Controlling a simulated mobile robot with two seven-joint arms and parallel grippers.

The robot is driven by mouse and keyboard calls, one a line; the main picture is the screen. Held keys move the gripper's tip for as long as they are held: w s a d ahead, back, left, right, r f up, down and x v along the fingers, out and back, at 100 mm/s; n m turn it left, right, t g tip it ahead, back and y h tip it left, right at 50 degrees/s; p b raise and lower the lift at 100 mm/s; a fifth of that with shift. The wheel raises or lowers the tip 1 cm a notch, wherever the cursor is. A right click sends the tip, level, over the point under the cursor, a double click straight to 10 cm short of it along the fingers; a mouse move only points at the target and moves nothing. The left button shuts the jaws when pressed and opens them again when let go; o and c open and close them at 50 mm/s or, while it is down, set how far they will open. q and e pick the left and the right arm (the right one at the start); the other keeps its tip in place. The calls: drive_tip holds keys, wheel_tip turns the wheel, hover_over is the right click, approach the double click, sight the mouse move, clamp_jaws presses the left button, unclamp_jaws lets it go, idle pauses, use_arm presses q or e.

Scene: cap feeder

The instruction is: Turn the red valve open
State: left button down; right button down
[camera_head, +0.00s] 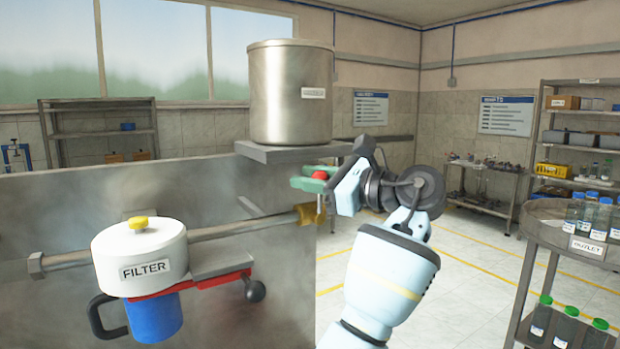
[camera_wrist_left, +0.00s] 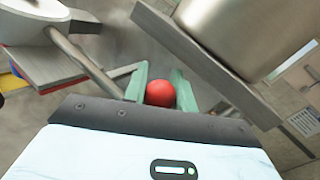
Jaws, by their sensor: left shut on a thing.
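The red valve (camera_head: 320,175) shows as a small round red knob under the front of the metal shelf, above a brass-yellow fitting (camera_head: 308,215) on the pipe. My left gripper (camera_head: 308,180) has green fingers around the red knob. In the left wrist view the red knob (camera_wrist_left: 160,93) sits between the two green fingers (camera_wrist_left: 160,74), which are shut on it. The rest of the valve's handle is hidden by the fingers. My right gripper is in neither view.
A steel tank (camera_head: 290,95) stands on a shelf (camera_head: 285,152) just above the gripper. A white filter housing (camera_head: 125,248) with a blue cup (camera_head: 155,317) is on the panel at left. An outlet cart (camera_head: 580,235) with bottles stands at right. Open floor lies between.

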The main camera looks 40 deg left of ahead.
use_arm(q)
drive_tip(key=shift+w+d+r+m, duration=0.15)
drive_tip(key=shift+w+m, duration=0.1)
drive_tip(key=shift+m, duration=0.15)
drive_tip(key=shift+w+d+m+y, duration=0.1)
drive_tip(key=shift+w+m+y, duration=0.1)
drive_tip(key=shift+m+y, duration=0.15)
drive_tip(key=shift+w+d+f+m+t+y, duration=0.15)
drive_tip(key=shift+w+m+y, duration=0.15)
drive_tip(key=shift+m, duration=0.3)
drive_tip(key=shift+w+d+f+m+t+y, duration=0.1)
drive_tip(key=shift+w+f+m+t+y, duration=0.05)
drive_tip(key=shift+w+m, duration=0.35)
drive_tip(key=shift+w+d+f+m+t+y, duration=0.25)
drive_tip(key=shift+w+m+y, duration=0.1)
drive_tip(key=shift+m, duration=0.5)
drive_tip(key=shift+w+d+f+m+t+y, duration=0.1)
drive_tip(key=shift+w+m+t+y, duration=0.2)
drive_tip(key=shift+m, duration=0.5)
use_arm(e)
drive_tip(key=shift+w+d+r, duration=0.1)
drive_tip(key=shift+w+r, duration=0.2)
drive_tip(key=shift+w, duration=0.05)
use_arm(q)
drive_tip(key=shift+w, duration=0.1)
drive_tip(key=c, duration=1.1)
unclamp_jaws()
drive_tip(key=shift+d, duration=0.1)
